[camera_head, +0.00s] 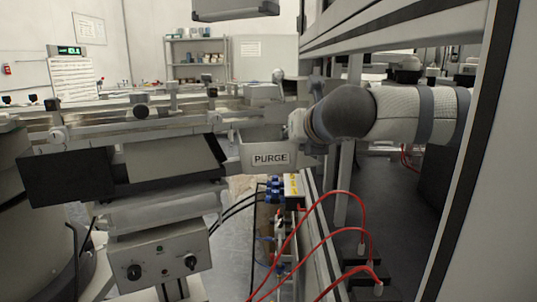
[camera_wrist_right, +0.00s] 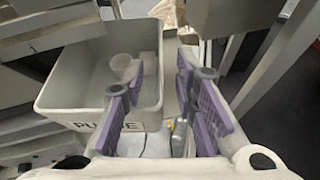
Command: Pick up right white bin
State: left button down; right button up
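The white bin (camera_head: 268,153), labelled PURGE, stands at the middle of the head view. In the right wrist view the bin (camera_wrist_right: 70,88) is open at the top, with a clear cup (camera_wrist_right: 122,66) inside. My right gripper (camera_wrist_right: 160,75) is open, with purple-padded fingers apart. Its left finger overlaps the bin's front right corner in the picture, and its right finger is outside the right wall. I cannot tell whether either finger touches the bin. In the head view my right arm reaches in from the right to the bin's right side. My left gripper is not in view.
A conveyor rail (camera_head: 150,107) runs behind and left of the bin. Red cables (camera_head: 335,193) and blue fittings (camera_head: 273,187) lie below. A frame post (camera_head: 470,150) stands at right.

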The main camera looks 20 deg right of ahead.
jog(key=x, duration=0.5)
jog(key=shift+f, duration=0.1)
grip_shut()
jog(key=shift+r, duration=0.2)
